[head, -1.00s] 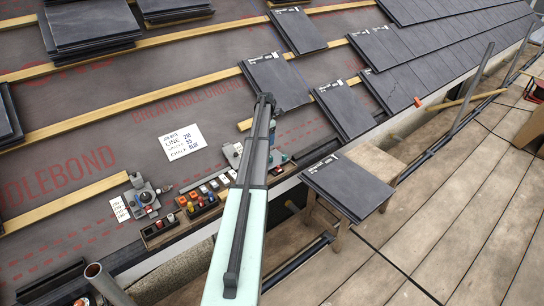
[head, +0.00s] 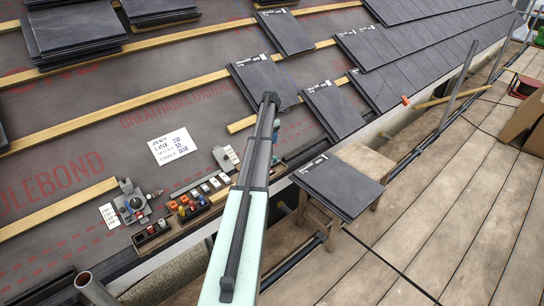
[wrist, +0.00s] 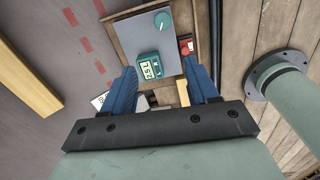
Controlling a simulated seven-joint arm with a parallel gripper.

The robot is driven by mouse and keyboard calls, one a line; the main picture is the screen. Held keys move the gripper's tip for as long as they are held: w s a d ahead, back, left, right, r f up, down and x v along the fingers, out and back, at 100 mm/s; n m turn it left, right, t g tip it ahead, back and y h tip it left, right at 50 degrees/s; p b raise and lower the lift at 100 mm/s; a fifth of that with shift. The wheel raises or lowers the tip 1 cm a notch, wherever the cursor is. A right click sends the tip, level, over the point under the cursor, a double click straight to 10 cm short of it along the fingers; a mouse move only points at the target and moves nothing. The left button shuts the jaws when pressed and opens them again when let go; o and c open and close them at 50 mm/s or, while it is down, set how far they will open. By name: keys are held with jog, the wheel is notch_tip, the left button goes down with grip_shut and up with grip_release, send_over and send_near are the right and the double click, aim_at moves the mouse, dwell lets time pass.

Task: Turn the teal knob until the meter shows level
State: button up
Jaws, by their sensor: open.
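The teal knob (wrist: 163,21) shows in the wrist view on a pale grey plate (wrist: 175,50), with a white pointer line across it. The meter (wrist: 149,66) is a small teal box with a lit display on the same plate; its digits are too small to read surely. My gripper (wrist: 159,68) is open, with two blue fingers apart. In the picture, its fingertips lie either side of the meter and below the knob. Nothing is seen held. In the head view my arm crosses the middle, and I cannot make out the knob there.
A tray of coloured blocks (head: 188,208), a grey device (head: 132,203) and a note card (head: 176,144) lie on the roof. A slate (head: 338,187) rests on a wooden stool. Planks at right are mostly clear.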

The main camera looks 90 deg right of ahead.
aim_at(275, 157)
jog(key=f+m, duration=0.1)
jog(key=f, duration=0.3)
jog(key=s+f+m, duration=0.1)
jog(key=f+m, duration=0.1)
jog(key=f, duration=0.2)
jog(key=s+d+f+m, duration=0.1)
jog(key=f+m, duration=0.1)
jog(key=f, duration=0.3)
jog(key=shift+s+d, duration=0.1)
jog(key=shift+s, duration=0.15)
dwell(0.4)
jog(key=c, duration=1)
